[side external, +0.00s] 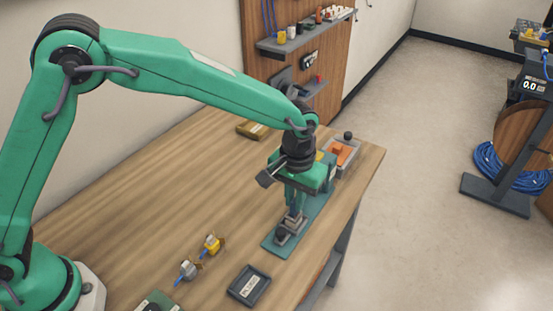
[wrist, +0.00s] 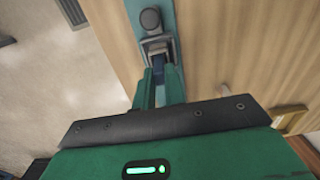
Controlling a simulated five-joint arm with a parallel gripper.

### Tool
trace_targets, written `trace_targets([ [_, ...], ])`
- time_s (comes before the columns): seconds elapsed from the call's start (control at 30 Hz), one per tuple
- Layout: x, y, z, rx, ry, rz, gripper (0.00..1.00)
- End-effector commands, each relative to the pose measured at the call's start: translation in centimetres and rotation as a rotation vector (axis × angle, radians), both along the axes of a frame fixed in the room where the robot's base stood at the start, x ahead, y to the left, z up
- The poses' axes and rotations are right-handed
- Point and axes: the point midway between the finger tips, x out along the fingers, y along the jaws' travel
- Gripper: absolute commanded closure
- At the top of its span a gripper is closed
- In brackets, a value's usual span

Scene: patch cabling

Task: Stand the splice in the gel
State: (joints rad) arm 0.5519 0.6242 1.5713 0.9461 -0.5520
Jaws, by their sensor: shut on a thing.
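My gripper (side external: 294,207) points down over the teal base strip near the table's right edge. In the wrist view its two green fingers (wrist: 161,88) are shut on a small dark blue piece (wrist: 163,74). I cannot tell for certain that this is the splice. The piece is at a grey fixture (side external: 291,227), which also shows in the wrist view (wrist: 156,47). The fingers hide much of the contact, so I cannot tell how deep the piece sits. A dark tray (side external: 248,286) with a pale label lies in front; I cannot tell whether it holds gel.
A grey connector (side external: 187,268) and a yellow connector (side external: 211,244), each with a blue end, lie on the table. A grey tray with an orange block (side external: 339,149) stands behind my gripper. A small yellowish box (side external: 253,130) lies farther back. The table's middle is clear.

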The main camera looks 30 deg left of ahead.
Motion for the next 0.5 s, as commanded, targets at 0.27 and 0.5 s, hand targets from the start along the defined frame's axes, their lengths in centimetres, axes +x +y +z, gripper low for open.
trace_targets([
  [0.27,0.0,0.0,-0.41,0.0,0.0,0.0,1.0],
  [0.5,-0.01,0.01,-0.73,0.0,0.0,0.0,1.0],
])
